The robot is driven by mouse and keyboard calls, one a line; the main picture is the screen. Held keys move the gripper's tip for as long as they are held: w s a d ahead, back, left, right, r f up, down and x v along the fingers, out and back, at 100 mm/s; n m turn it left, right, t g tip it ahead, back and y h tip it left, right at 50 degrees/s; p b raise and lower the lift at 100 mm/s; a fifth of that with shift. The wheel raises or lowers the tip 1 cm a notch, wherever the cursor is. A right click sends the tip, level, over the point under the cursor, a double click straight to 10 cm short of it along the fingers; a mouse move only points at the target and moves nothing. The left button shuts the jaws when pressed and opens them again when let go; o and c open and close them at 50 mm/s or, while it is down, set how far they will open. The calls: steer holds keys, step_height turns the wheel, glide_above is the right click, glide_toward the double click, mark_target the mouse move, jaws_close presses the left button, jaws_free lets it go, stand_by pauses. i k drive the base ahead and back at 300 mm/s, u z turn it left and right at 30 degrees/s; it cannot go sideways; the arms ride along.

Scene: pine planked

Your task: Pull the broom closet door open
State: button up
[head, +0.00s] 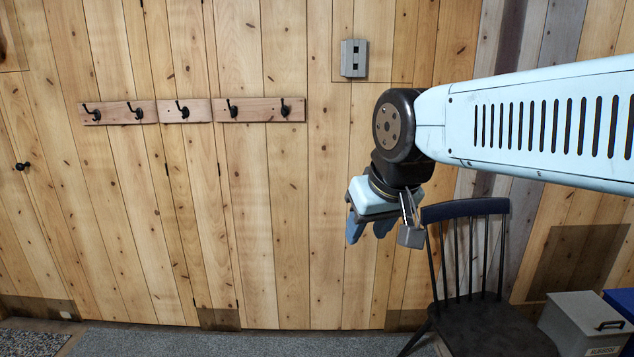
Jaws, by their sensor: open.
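Plank wall fills the view, with flush door-like panels in it. One panel (110,210) lies below the left piece of the hook rail, another (285,210) below the right piece. Small dark marks, perhaps hinges, sit along the seams between them. At the far left is a panel with a small black knob (22,166). I cannot tell which is the broom closet door; no panel looks ajar. My gripper (367,234) is open and empty, its blue fingers pointing down, right of the rail and in front of the planks. It appears to touch nothing.
The hook rail is in three pieces, left (105,113), middle (170,110) and right (260,109), with black hooks. A grey box (354,58) is mounted above. A dark chair (485,325) and grey bin (582,325) stand right.

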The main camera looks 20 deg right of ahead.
mark_target(291, 141)
steer(key=z, duration=0.2)
steer(key=i, duration=1)
steer(key=u, duration=0.05)
steer(key=k, duration=0.5)
steer(key=i, duration=0.15)
steer(key=z, duration=2.7)
steer(key=k, duration=0.8)
steer(key=z, duration=0.05)
